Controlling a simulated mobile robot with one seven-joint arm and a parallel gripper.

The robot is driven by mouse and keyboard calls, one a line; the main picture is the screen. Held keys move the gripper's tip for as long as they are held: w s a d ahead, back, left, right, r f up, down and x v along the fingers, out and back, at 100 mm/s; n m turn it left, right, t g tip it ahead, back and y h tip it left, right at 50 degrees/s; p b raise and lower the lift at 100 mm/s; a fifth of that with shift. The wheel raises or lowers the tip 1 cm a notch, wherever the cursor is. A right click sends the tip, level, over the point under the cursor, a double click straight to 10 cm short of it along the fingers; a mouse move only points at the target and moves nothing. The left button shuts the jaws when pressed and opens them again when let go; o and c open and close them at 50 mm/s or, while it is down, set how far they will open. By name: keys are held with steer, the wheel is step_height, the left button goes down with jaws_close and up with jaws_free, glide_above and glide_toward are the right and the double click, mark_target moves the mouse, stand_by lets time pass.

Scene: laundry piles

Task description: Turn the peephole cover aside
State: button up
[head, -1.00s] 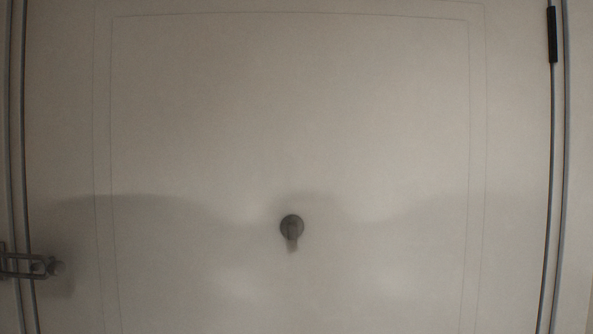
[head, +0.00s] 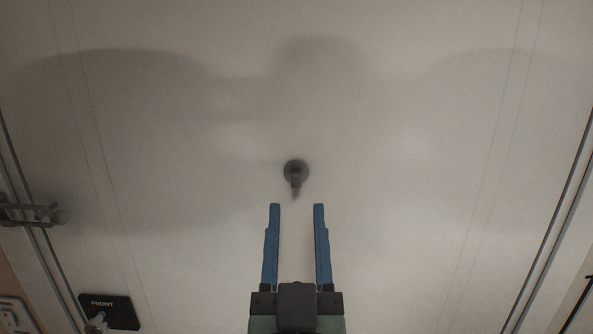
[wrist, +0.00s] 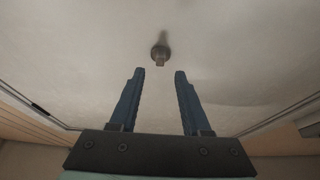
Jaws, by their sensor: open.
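The peephole cover (head: 296,174) is a small dark round disc with a short tab hanging down, on the pale door (head: 400,200). It also shows in the wrist view (wrist: 160,52), beyond the fingertips and centred between them. My gripper (head: 297,207), with two blue fingers, is open and empty. In the head view its fingertips are just below the cover, one to each side of it. The fingers do not appear to touch the cover; the exact gap to the door is hard to tell.
A metal door latch (head: 32,213) is at the left edge of the door. A black sign reading FRONT (head: 109,311) is at lower left, and a pale wall plate (head: 12,313) is beside it. The door around the cover is clear.

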mark_target(296, 180)
steer(key=p+x, duration=0.1)
steer(key=x, duration=0.1)
steer(key=p+x, duration=0.1)
steer(key=x, duration=0.1)
steer(key=shift+w+r, duration=0.25)
steer(key=shift+r, duration=0.1)
steer(key=shift+w+r, duration=0.1)
steer(key=shift+w, duration=0.65)
jaws_close()
